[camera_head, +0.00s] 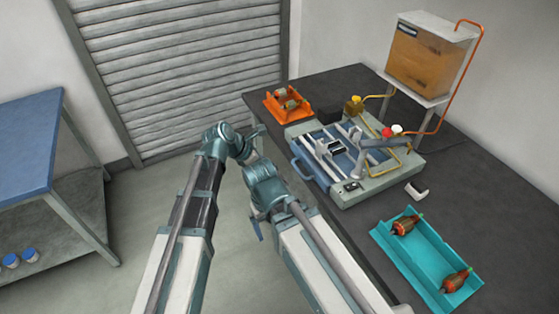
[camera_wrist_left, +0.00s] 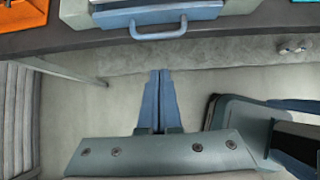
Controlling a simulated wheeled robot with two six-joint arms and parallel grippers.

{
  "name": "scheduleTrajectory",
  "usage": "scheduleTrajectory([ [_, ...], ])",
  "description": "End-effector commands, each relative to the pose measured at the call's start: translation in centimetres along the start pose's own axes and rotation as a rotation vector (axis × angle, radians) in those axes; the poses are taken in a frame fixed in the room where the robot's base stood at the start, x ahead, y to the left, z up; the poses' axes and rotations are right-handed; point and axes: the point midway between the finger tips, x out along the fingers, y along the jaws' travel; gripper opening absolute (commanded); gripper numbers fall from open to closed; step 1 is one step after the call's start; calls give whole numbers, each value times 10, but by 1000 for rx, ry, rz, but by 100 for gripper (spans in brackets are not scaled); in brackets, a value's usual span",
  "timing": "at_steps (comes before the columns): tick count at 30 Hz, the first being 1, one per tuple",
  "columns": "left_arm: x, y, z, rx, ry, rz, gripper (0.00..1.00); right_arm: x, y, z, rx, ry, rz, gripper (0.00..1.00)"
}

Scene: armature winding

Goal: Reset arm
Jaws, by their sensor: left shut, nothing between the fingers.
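My left arm comes in from the bottom of the head view and bends at its upper end beside the table. Its gripper (camera_head: 260,129) is small there, short of the table edge. In the left wrist view the left gripper's two blue fingers (camera_wrist_left: 160,76) lie together, shut with nothing between them, over the floor in front of the table. My right arm is just to the right in the head view. Its gripper (camera_head: 257,228) hangs by the table's front edge, mostly hidden by the arm, and its jaws cannot be made out.
The dark table (camera_head: 495,190) holds a winding machine (camera_head: 376,183) with a blue handle, an orange tray (camera_head: 272,104) with parts, and a teal tray (camera_head: 415,262) with two red-brown armatures. A blue-topped bench (camera_head: 28,140) stands left. Open floor lies between.

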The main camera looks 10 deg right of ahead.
Motion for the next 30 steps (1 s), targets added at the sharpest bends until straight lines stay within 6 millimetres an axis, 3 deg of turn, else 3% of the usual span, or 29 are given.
scheduleTrajectory([
  [1,-13,-1,3,-2,0,1,0,-12,1,1,0,0,0,92],
  [7,-29,0,1,-1,0,-1,0,-23,2,1,0,0,0,92],
  [22,-33,0,-3,12,5,1,0,-25,2,1,0,0,0,92],
  [26,-41,-3,-21,147,49,7,0,-25,2,1,0,0,0,92],
  [30,-58,-10,-62,468,160,-7,0,-25,2,1,0,0,0,92],
])
